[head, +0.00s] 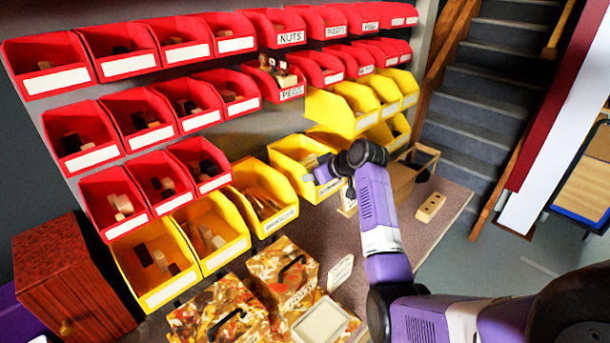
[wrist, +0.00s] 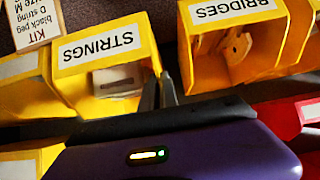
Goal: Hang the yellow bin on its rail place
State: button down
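The yellow bin labelled STRINGS (wrist: 70,75) holds a pale flat packet and fills the left-middle of the wrist view. In the head view this yellow bin (head: 290,152) is in the lower yellow row, right of the BRIDGES bin. My gripper (wrist: 160,92) has its two dark fingers close together at the bin's side wall, with the thin wall edge appearing to run between them. In the head view my gripper (head: 318,178) is at the bin's front, partly hiding its label. The bin's back is hidden, so I cannot tell whether it touches the rail.
The BRIDGES bin (head: 262,192) is close beside it, holding wooden bridges. Other yellow bins (head: 342,112) hang above and to the right, red bins (head: 135,112) to the left and above. On the bench are patterned boxes (head: 285,268), a drilled wooden block (head: 430,207) and a KIT card (wrist: 33,22).

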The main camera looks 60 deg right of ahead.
jog(key=shift+s, duration=0.1)
jog(key=s+a+p, duration=0.2)
jog(key=s+p, duration=0.1)
jog(key=s, duration=0.4)
jog(key=s+a+p, duration=0.2)
jog(key=s, duration=0.5)
jog(key=shift+a+p, duration=0.25)
jog(key=shift+p, duration=0.15)
dwell(1.6)
dwell(0.3)
jog(key=w, duration=0.1)
jog(key=w+d+b, duration=0.1)
jog(key=w, duration=0.2)
jog(key=shift+w+d+b, duration=0.25)
jog(key=shift+w+b, duration=0.05)
jog(key=shift+w, duration=0.1)
